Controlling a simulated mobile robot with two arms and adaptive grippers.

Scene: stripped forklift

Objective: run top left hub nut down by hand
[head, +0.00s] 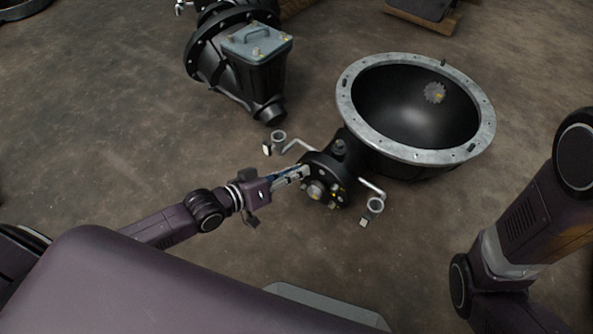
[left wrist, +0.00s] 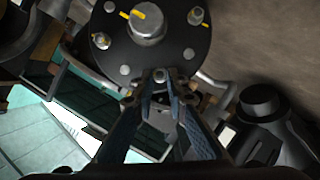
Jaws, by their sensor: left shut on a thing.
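The round black hub (head: 318,187) has a bright centre boss and several studs and nuts, some with yellow marks. It fills the top of the left wrist view (left wrist: 148,50). My left gripper (head: 303,172) reaches the hub's upper left side. In the left wrist view its fingertips (left wrist: 160,76) are closed around a small hub nut (left wrist: 160,75) at the hub face's lower edge. The fingers hide most of this nut, so how far down it sits cannot be told. My right arm shows at the right of the head view, but its gripper is out of frame.
A wide housing with a grey bolted ring (head: 349,118) lies right behind the hub. A black gearbox with a grey cover (head: 256,40) stands behind. Bare floor lies left of the hub.

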